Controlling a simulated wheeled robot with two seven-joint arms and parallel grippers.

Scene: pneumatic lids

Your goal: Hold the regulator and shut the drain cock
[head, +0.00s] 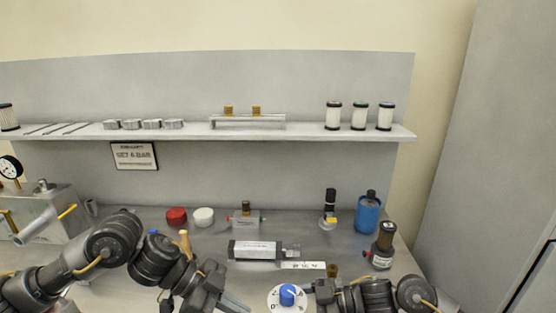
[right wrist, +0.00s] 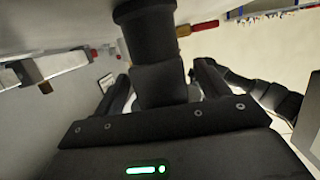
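A dark stepped cylinder (right wrist: 150,45), which may be the regulator, stands between the two fingers of my right gripper (right wrist: 162,78) in the right wrist view. The fingers are apart and close beside it; contact is unclear. In the head view my right gripper (head: 316,289) is at the lower edge, by a small brass part (head: 333,270). My left gripper (head: 228,303) is at the bottom edge, left of a white dial with a blue knob (head: 288,294); its fingertips are partly cut off. A red-ended part (right wrist: 195,28) shows beyond the cylinder. I cannot identify the drain cock.
A grey cylinder unit (head: 254,250) lies mid-bench. Red (head: 176,216) and white (head: 203,216) caps lie behind. A shelf (head: 300,131) spans the back.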

